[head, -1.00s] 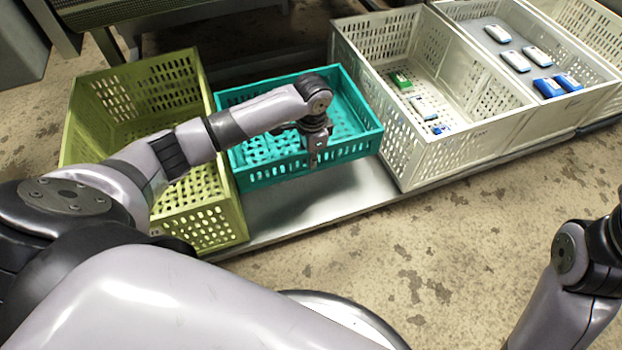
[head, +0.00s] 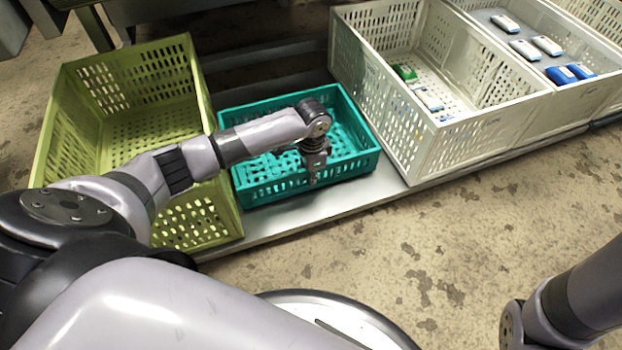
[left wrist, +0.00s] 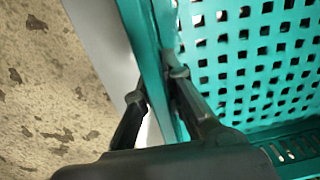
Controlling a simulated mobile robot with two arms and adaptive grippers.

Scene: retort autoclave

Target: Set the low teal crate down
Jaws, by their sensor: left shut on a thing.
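The low teal crate (head: 350,168) is level between a green crate and a white crate, at or close above the grey platform (head: 290,216). I cannot tell for sure whether its base touches. My left gripper (head: 313,180) is shut on the crate's near wall, close to the middle. In the left wrist view, the two fingers (left wrist: 157,85) straddle the teal wall, one outside and one inside. The perforated crate floor (left wrist: 255,65) looks empty. My left forearm hides part of the crate's left side. On the right, only part of my right arm shows, without its gripper.
A tall olive-green crate (head: 190,218) stands close on the left. A tall white crate (head: 455,150) holding a few small items stands close on the right. Beyond it, another pale crate (head: 560,112) holds white and blue items. The floor in front is clear.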

